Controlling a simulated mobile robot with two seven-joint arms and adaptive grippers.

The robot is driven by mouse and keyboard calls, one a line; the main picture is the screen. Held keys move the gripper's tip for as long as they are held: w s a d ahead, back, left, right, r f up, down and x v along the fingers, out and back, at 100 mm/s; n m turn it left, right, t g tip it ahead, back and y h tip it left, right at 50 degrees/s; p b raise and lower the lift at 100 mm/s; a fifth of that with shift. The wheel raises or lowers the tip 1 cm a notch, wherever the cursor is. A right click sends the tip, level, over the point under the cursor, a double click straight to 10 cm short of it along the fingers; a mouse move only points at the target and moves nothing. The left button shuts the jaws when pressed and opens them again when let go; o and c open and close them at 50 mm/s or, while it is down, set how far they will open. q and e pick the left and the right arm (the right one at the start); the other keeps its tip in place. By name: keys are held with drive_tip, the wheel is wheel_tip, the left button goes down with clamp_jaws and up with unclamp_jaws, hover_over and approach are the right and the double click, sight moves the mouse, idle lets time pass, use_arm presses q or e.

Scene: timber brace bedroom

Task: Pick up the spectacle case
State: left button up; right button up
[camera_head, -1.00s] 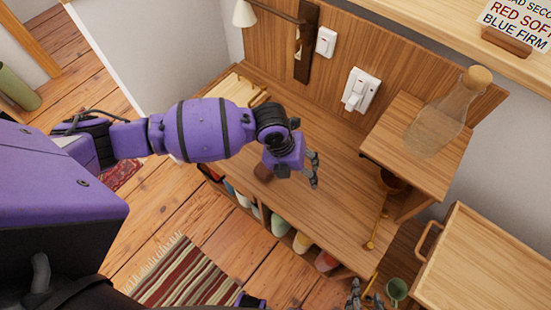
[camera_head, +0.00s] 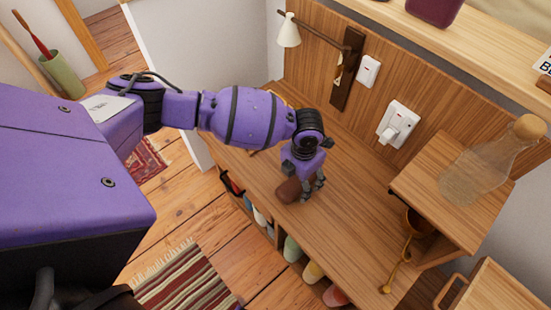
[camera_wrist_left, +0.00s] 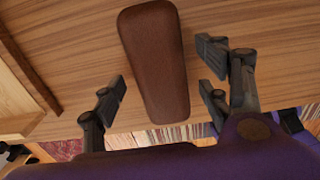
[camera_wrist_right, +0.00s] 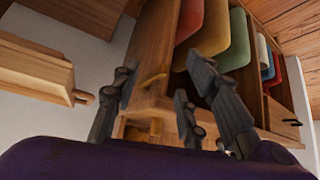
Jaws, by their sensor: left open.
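The brown spectacle case (camera_head: 290,190) lies on the wooden bench top (camera_head: 345,215), partly covered by my left gripper (camera_head: 311,188) in the head view. In the left wrist view the case (camera_wrist_left: 154,60) is a long rounded block running between the spread fingers of my left gripper (camera_wrist_left: 163,85). Gaps show on both sides of the case, so the fingers look apart from it. My left gripper is open. My right gripper (camera_wrist_right: 158,95) is open and empty in the right wrist view, and it is out of the head view.
A lamp (camera_head: 289,30) and switches (camera_head: 398,124) are on the back panel. Coloured items (camera_head: 292,250) fill the cubbies under the bench front. The bench middle is clear.

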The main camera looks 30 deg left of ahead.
use_arm(q)
drive_tip(key=shift+w+d+f, duration=0.1)
drive_tip(key=shift+f, duration=0.1)
drive_tip(key=c, duration=1.3)
drive_tip(key=shift+r, duration=0.1)
drive_tip(key=shift+r, duration=0.1)
